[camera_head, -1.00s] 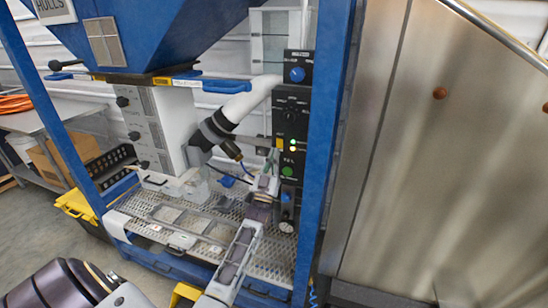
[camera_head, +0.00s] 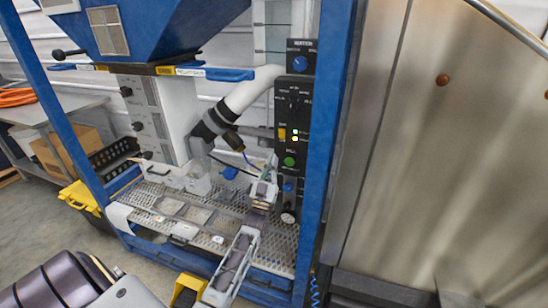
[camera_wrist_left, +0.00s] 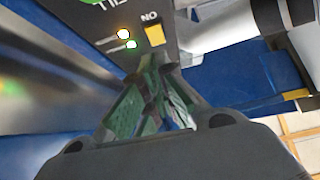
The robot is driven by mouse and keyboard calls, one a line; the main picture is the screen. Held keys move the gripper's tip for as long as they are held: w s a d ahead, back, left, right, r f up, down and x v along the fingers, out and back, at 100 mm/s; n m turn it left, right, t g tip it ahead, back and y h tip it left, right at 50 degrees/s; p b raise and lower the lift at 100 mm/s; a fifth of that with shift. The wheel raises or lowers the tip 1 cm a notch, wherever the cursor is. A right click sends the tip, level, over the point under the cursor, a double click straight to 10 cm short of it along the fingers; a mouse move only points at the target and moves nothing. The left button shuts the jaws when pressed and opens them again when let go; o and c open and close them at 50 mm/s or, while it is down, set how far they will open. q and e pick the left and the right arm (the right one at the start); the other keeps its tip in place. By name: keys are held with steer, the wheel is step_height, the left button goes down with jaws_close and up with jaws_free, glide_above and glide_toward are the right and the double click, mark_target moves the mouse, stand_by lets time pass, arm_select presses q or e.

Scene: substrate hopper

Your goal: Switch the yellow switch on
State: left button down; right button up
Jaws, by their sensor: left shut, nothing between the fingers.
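The yellow switch (camera_head: 282,134) is on the black control panel (camera_head: 292,104), above a green button (camera_head: 289,161). In the left wrist view the yellow switch (camera_wrist_left: 154,35) has the label "NO" beside it. Two lit lamps sit next to it, one white (camera_wrist_left: 124,34) and one green (camera_wrist_left: 131,44). My left gripper (camera_head: 272,163) is in front of the panel, below the switch. It is shut and empty. In the left wrist view its fingertips (camera_wrist_left: 158,65) are close to the switch's lower edge; contact cannot be told. My right gripper is not in view.
A blue frame post (camera_head: 325,140) stands close right of the panel, with a steel wall (camera_head: 440,150) beyond. A white hose (camera_head: 245,98) is left of the panel. A perforated metal tray (camera_head: 205,237) lies below. A blue knob (camera_head: 299,63) is above.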

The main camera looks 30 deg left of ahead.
arm_select(q)
steer(key=v, duration=0.5)
steer(key=shift+w+f+b, duration=0.35)
steer(key=shift+f+b, duration=0.05)
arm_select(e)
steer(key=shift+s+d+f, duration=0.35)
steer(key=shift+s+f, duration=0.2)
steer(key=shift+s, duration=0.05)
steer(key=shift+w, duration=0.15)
